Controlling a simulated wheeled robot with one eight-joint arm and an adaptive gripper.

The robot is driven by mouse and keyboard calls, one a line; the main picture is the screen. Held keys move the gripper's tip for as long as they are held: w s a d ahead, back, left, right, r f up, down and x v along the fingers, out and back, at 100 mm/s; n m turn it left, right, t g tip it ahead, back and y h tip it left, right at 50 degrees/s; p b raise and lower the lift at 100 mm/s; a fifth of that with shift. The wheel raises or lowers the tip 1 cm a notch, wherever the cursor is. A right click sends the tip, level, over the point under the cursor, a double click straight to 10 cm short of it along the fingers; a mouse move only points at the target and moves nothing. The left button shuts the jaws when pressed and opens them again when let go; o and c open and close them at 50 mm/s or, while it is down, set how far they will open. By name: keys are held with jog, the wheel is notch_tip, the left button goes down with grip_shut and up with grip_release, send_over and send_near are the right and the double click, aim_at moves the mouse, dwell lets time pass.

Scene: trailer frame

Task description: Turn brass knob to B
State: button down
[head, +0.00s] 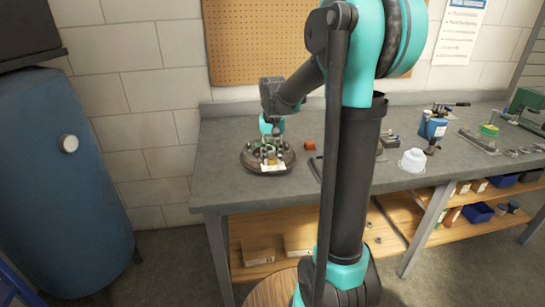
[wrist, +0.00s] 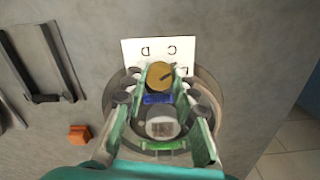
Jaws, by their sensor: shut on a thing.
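The brass knob (wrist: 160,73) is a round gold disc with a dark pointer line, seen near the top middle of the wrist view. The line points to the picture's right and slightly up. A white card (wrist: 131,50) with black letters lies just beyond the knob; D and C can be made out, other marks are partly hidden, and I cannot read a B. My gripper (wrist: 161,79) has a finger on each side of the knob and is shut on it. In the head view my gripper (head: 271,148) is over the round dark base (head: 256,165), and the knob is mostly hidden.
The grey bench (head: 218,185) carries a small orange block (head: 309,145) right of the base. A white domed item (head: 413,160) and a blue canister (head: 433,126) stand farther right. A blue tank (head: 62,185) stands left of the bench.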

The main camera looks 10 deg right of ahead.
aim_at(272, 159)
jog(key=m, duration=0.5)
jog(key=shift+m, duration=0.3)
dwell(0.4)
jog(key=c, duration=1.2)
grip_release()
jog(key=shift+r, duration=0.1)
notch_tip(272, 159, up, 12)
